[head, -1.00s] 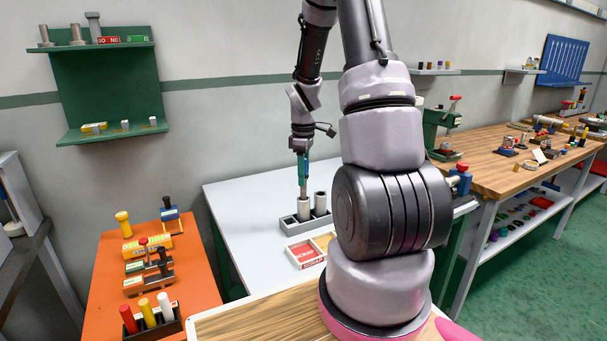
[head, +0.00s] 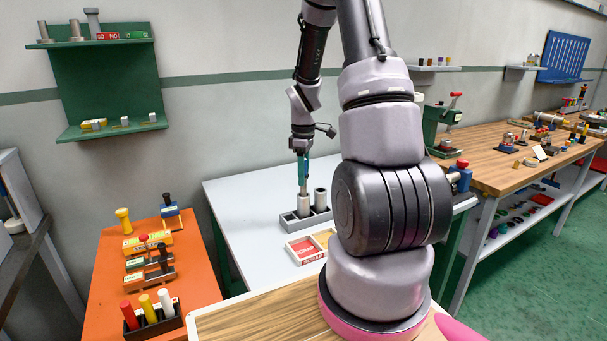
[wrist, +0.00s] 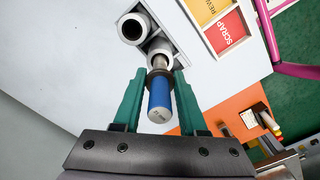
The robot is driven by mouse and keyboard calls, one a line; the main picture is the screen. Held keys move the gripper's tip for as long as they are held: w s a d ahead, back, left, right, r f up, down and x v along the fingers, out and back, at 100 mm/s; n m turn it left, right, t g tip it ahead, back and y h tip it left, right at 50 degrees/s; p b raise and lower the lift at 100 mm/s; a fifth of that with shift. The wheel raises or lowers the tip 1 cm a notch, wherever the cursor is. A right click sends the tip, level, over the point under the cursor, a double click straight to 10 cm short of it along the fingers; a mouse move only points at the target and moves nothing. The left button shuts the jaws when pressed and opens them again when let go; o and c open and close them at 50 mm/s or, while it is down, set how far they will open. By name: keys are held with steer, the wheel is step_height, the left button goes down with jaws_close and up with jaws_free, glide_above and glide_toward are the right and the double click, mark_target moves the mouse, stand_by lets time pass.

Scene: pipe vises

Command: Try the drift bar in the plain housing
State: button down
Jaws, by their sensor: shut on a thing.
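The drift bar has a blue handle (wrist: 159,98) and a grey metal shaft with a dark collar. My gripper (wrist: 157,88) is shut on the blue handle, with one teal finger on each side. The shaft points into the mouth of a pale round housing (wrist: 158,48). In the head view my gripper (head: 303,158) holds the bar (head: 302,184) upright over the left housing (head: 304,204) in a grey rack (head: 291,223).
A tray with a red scrap section (head: 306,249) and a yellow section lies in front of the rack on the white table (head: 240,215). An orange table (head: 200,283) with gauges and coloured handles stands left. The white table is clear left of the rack.

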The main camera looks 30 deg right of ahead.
steer(key=shift+f, duration=0.25)
stand_by(0.3)
steer(key=c, duration=0.8)
jaws_free()
